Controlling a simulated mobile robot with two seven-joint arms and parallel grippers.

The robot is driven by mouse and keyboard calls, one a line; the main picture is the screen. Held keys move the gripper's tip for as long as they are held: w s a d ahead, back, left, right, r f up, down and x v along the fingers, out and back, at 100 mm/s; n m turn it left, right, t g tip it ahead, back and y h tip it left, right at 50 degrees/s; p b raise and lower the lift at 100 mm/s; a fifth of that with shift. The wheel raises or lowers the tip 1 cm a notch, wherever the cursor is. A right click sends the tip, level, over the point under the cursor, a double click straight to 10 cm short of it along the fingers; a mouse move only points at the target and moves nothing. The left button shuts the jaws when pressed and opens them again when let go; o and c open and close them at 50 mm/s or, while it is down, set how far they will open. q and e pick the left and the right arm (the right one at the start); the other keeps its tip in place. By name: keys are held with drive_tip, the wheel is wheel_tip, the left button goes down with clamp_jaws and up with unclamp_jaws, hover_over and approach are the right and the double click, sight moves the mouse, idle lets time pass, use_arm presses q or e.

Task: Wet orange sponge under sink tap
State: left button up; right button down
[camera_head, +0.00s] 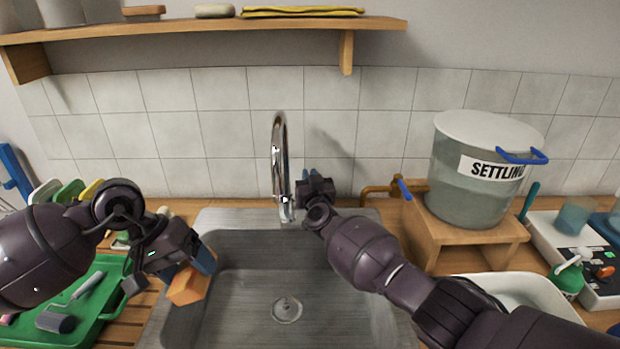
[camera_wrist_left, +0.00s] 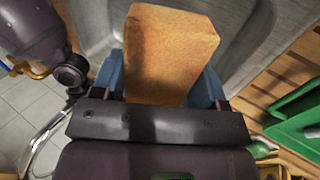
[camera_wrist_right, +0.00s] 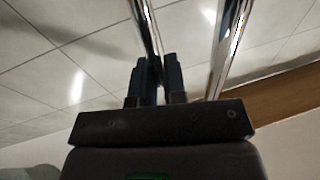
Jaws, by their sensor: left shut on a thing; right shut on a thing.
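The orange sponge (camera_head: 187,287) is a block held over the left side of the steel sink (camera_head: 245,310). My left gripper (camera_head: 200,262) is shut on it; the left wrist view shows the sponge (camera_wrist_left: 170,50) between blue fingers. The chrome sink tap (camera_head: 278,150) arches up behind the basin. No water stream shows below its spout. My right gripper (camera_head: 313,175) is just right of the tap. In the right wrist view its dark fingers (camera_wrist_right: 159,80) close on a thin chrome part of the tap (camera_wrist_right: 147,25); the exact contact is partly hidden.
A tank marked SETTLING (camera_head: 475,185) stands on a wooden stand (camera_head: 470,245) at the right. A white basin (camera_head: 520,290) is in front of it. A green tray (camera_head: 100,300) lies left of the sink. A shelf (camera_head: 220,28) hangs above. The sink's middle is clear.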

drive_tip(key=shift+f, duration=0.1)
drive_tip(key=c, duration=1.2)
unclamp_jaws()
use_arm(q)
drive_tip(key=shift+r+p, duration=0.35)
drive_tip(key=shift+r, duration=0.1)
wheel_tip(320, 180, up, 6)
drive_tip(key=p, duration=0.5)
drive_tip(key=shift+f, duration=0.15)
use_arm(e)
drive_tip(key=v, duration=1.2)
